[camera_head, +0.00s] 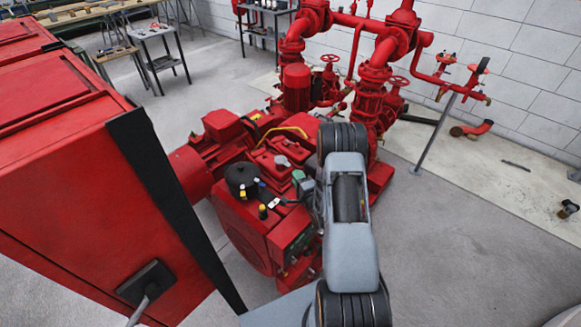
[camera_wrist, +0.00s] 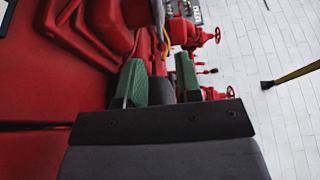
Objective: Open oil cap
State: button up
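The red engine (camera_head: 255,225) of the pumpset stands in the middle of the head view. A small black cap with a yellow top (camera_head: 262,211) and a round grey cap (camera_head: 282,160) sit on it; I cannot tell which is the oil cap. My gripper (camera_head: 300,180) is over the engine top, right of these caps and partly hidden by my arm. In the wrist view its two green-padded fingers (camera_wrist: 160,80) are apart. A dark grey shape shows between them; I cannot tell whether it is touched. No cap is clearly seen there.
A large red cabinet (camera_head: 70,180) stands close at the left. Red pipes and valves (camera_head: 375,80) rise behind the engine. A small side table (camera_head: 155,45) and a workbench (camera_head: 85,15) are at the back left.

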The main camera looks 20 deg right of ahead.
aim_at(283, 161)
jog(key=shift+w+a+p, duration=0.1)
jog(key=shift+w+p, duration=0.35)
jog(key=shift+w, duration=2.4)
grip_shut()
